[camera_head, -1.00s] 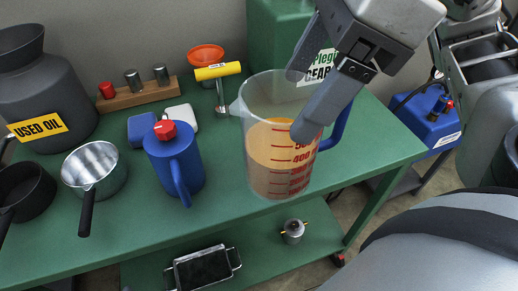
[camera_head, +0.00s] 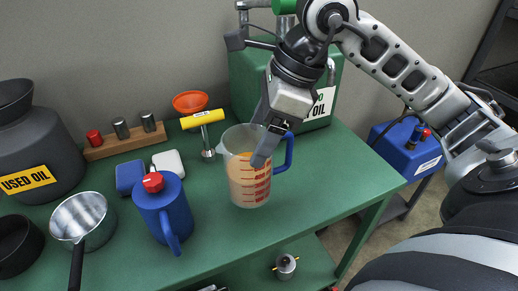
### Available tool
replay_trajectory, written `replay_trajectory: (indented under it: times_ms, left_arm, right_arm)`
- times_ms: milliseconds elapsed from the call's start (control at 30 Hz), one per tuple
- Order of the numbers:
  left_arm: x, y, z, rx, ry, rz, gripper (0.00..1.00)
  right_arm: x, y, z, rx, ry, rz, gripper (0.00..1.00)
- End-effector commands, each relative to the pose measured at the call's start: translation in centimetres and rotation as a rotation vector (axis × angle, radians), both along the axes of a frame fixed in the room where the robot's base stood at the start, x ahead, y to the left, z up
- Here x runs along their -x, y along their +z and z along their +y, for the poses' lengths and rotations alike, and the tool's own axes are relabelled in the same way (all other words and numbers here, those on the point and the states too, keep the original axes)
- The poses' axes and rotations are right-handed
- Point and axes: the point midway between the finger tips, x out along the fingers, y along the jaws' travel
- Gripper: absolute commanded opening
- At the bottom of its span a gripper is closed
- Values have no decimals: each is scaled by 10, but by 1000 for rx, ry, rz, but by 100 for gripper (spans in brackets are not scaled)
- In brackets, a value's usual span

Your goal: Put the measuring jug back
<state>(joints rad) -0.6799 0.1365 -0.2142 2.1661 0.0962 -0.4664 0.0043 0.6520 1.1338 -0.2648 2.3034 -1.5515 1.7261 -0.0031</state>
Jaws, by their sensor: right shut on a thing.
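The measuring jug (camera_head: 243,185) is clear, with red markings, a blue handle and tan liquid inside. It is upright over the right-middle part of the green bench (camera_head: 310,190). My right gripper (camera_head: 264,135) reaches down from the upper right and is shut on the jug near its rim, on the handle side. One finger covers part of the jug's upper wall; the other is mostly hidden. I cannot tell whether the jug's base touches the bench. My left gripper is not in view.
Left of the jug stand a blue can with a red cap (camera_head: 165,212), a metal saucepan (camera_head: 82,222) and a used oil container (camera_head: 35,150). A yellow-handled tool (camera_head: 203,121) and an orange funnel (camera_head: 190,101) are behind. A green canister (camera_head: 250,75) stands behind the gripper. Bench right of the jug is clear.

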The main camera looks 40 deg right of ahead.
Motion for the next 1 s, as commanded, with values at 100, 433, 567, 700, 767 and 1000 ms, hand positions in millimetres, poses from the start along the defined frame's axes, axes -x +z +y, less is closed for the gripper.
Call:
replay_trajectory:
  times_ms: [100,433,567,700,767,1000]
  left_arm:
    - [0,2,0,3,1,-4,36]
    - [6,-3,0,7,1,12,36]
    - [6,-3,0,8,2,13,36]
    - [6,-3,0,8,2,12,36]
    - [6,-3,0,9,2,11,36]
    - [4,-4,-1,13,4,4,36]
  right_arm:
    - [-7,-8,-3,-2,0,-2,11]
    - [-15,-44,-7,-2,1,1,11]
    - [-16,-50,-7,-3,1,-3,11]
    - [-16,-50,-7,-2,0,-4,11]
    - [-16,-50,-7,-2,1,-3,11]
    - [-16,-54,-7,-1,1,-1,86]
